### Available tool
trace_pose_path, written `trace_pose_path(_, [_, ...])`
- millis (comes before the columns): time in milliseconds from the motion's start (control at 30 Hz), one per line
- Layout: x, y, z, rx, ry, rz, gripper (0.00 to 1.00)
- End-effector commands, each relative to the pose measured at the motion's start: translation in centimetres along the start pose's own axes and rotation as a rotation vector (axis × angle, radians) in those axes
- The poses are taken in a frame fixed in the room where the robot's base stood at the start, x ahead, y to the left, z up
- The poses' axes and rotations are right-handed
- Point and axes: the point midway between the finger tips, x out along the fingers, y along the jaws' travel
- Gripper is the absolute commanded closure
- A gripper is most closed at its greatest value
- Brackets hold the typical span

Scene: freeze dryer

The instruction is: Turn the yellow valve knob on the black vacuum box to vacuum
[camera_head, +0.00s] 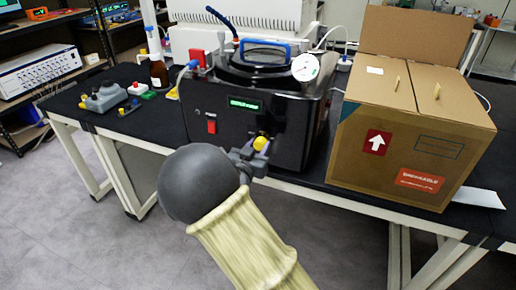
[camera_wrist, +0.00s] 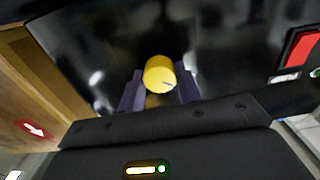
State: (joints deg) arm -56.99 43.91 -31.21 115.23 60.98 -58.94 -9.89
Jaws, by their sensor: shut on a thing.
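The black vacuum box (camera_head: 250,112) stands on the black-topped bench, with a green display, a red switch and a round gauge on top. Its yellow valve knob (camera_wrist: 159,74) is on the front face, between the two purple-grey fingers of my gripper (camera_wrist: 160,90) in the wrist view. My gripper is shut on the knob. In the head view the yellow knob (camera_head: 260,143) shows just past my gripper (camera_head: 257,152), at the box's lower right. The valve's markings cannot be read.
A cardboard box (camera_head: 400,140) stands close to the right of the vacuum box. A brown bottle (camera_head: 158,72) and a grey device (camera_head: 105,97) sit to the left on the bench (camera_head: 150,125). Open floor lies in front.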

Motion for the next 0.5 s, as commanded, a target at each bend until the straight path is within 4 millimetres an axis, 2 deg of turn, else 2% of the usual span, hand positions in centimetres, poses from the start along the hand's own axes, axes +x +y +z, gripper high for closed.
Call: trace_pose_path(500, [0.01, 0.07, 0.47, 0.389, 0.001, 0.000, 0.89])
